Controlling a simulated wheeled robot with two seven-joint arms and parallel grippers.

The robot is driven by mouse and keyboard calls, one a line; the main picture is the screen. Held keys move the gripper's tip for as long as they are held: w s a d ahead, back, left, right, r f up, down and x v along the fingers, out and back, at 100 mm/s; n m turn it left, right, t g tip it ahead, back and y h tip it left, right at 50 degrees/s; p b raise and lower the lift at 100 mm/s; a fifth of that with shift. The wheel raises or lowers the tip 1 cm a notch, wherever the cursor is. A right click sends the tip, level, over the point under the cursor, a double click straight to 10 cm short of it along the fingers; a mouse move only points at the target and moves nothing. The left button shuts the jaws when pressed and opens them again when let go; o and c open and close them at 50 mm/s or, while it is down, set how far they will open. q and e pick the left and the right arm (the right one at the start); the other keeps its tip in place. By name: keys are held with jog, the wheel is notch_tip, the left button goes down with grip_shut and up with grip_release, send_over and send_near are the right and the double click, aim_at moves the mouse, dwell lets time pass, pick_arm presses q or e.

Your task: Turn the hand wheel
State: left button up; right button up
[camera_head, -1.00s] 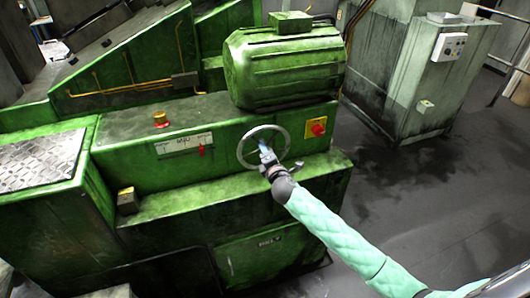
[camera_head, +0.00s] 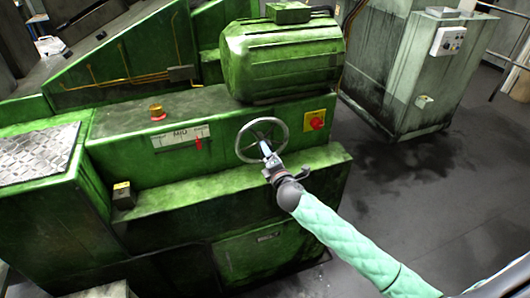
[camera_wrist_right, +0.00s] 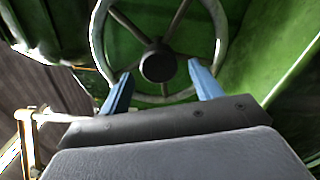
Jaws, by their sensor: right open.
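The hand wheel (camera_head: 285,130) is a grey spoked ring on the front of the green machine, below the motor. In the right wrist view its hub (camera_wrist_right: 158,62) and spokes lie straight ahead. My right gripper (camera_head: 265,150) is at the wheel's lower part. Its two blue fingers (camera_wrist_right: 160,69) are spread apart, one on each side of the hub in the picture, with nothing clamped between them. Whether the fingertips touch the rim or spokes cannot be told. My left gripper is not in view.
A red knob on a yellow plate (camera_head: 317,121) is just right of the wheel. The green motor (camera_head: 285,60) overhangs above. A grey cabinet (camera_head: 420,80) stands right; the floor between is clear.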

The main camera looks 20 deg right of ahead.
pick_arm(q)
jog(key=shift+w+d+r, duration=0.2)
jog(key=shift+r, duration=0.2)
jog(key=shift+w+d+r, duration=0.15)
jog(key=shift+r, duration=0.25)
pick_arm(e)
jog(key=shift+s, duration=1.1)
jog(key=shift+f, duration=0.1)
